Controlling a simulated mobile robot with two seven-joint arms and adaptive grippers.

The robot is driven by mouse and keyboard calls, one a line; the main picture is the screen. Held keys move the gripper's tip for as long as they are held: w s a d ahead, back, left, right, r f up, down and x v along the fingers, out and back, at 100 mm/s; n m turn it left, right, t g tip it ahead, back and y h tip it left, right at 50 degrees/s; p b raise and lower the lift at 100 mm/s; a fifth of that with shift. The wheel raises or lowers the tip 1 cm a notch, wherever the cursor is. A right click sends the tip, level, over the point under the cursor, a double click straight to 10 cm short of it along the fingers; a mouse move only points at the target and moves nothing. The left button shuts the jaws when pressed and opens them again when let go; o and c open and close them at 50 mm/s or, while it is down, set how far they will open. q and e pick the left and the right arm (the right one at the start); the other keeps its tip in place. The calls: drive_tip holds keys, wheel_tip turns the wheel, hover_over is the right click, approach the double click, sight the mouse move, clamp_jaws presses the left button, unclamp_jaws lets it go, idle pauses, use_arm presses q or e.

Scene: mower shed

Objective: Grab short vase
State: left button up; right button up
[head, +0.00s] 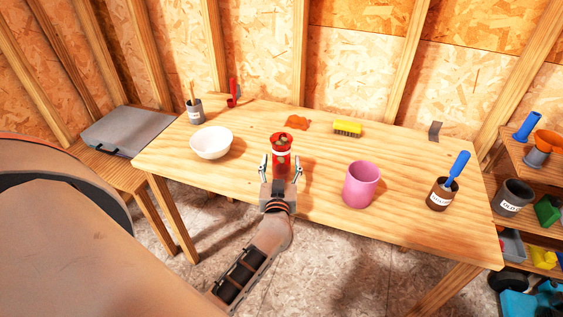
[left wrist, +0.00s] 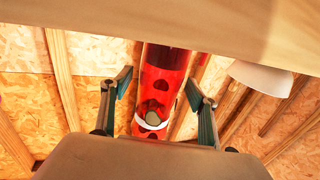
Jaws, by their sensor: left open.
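A red, see-through cylindrical vessel with a dark pattern and a pale band (head: 281,143) stands upright on the wooden table, near its front middle. A wider pink vase-like vessel (head: 361,185) stands to its right. I cannot tell for sure which is the short vase. My left gripper (head: 281,160) is open at the table's front side, its fingers either side of the red vessel's lower part in the picture. In the left wrist view the red vessel (left wrist: 165,85) shows between the two spread fingers (left wrist: 157,82), with gaps on both sides. My right gripper is out of view.
A white bowl (head: 211,142) is left of the gripper. A yellow brush (head: 347,128) and an orange-brown item (head: 298,122) lie behind. A dark pot with a blue-handled tool (head: 440,196) stands at the right. Bare table (head: 400,165) lies between pink vessel and pot.

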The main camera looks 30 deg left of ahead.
use_arm(q)
drive_tip(key=shift+w+a, duration=0.2)
drive_tip(key=shift+w, duration=0.1)
drive_tip(key=c, duration=1.4)
drive_tip(key=shift+r, duration=0.1)
drive_tip(key=shift+c, duration=0.4)
drive_tip(key=shift+r, duration=0.2)
